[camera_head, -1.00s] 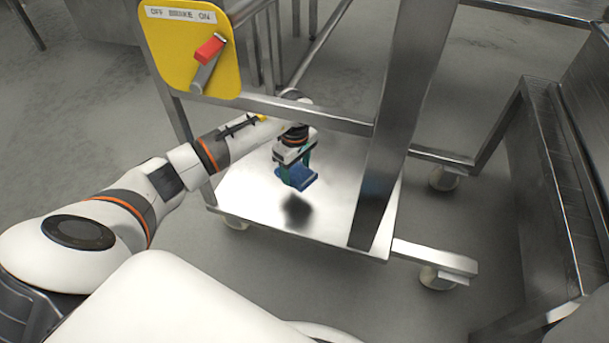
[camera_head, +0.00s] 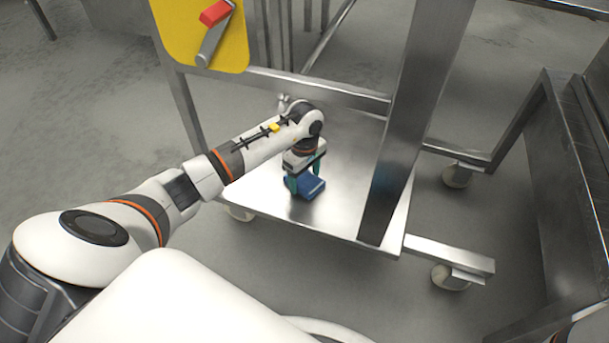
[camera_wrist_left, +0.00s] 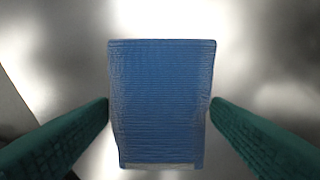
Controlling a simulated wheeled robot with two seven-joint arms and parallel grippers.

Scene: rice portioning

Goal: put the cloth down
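The blue folded cloth (camera_head: 311,188) is at the steel lower shelf (camera_head: 340,218) of the cart, on it or very close above it. My left gripper (camera_head: 305,181) reaches down over the cloth with a green finger on each side. In the left wrist view the cloth (camera_wrist_left: 162,105) fills the gap between the two green fingers of my left gripper (camera_wrist_left: 160,102), which touch its side edges. The cloth lies flat and level there. My right gripper is not in view.
The cart's steel upright (camera_head: 412,125) stands right of my left arm, and a crossbar (camera_head: 320,90) runs behind it. A yellow panel (camera_head: 225,45) with a red-handled lever is at the upper left. Bare shelf surrounds the cloth. A steel table (camera_head: 570,180) is at the right.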

